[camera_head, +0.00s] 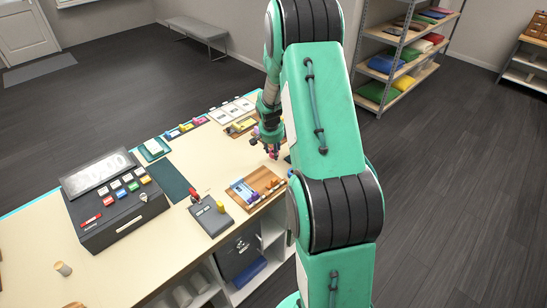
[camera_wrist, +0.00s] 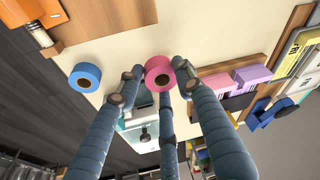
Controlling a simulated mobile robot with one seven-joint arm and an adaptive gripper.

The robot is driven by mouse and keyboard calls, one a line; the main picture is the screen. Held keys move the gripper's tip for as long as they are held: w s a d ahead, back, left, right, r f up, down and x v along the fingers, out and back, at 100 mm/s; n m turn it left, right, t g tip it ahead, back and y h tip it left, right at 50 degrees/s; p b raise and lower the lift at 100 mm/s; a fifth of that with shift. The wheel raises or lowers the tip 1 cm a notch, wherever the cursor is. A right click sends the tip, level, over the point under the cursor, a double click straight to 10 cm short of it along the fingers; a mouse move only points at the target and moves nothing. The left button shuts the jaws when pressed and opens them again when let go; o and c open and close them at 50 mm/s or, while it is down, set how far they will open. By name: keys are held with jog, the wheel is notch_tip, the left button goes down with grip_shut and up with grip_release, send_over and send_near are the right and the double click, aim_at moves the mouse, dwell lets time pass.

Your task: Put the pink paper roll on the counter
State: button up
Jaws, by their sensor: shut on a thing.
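The pink paper roll (camera_wrist: 156,64) is held between the fingers of my gripper (camera_wrist: 160,88) in the wrist view, with its round end and hollow core facing the camera. My gripper is shut on it. In the head view the roll is a small pink spot (camera_head: 271,155) at the tips of my gripper (camera_head: 272,150), near the right edge of the counter (camera_head: 180,240). The counter shows as a pale surface beyond the roll in the wrist view (camera_wrist: 180,30). I cannot tell whether the roll touches it.
A blue roll (camera_wrist: 85,69) lies left of my gripper in the wrist view. Pink and purple blocks (camera_wrist: 252,73) are to the right. A wooden tray (camera_head: 262,178), a dark card terminal (camera_head: 212,219) and a cash register (camera_head: 115,208) stand on the counter. The counter's front is mostly clear.

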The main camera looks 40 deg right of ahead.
jog(key=shift+f, duration=1.9)
jog(key=shift+f, duration=0.1)
jog(key=o, duration=1)
jog(key=v, duration=1.2)
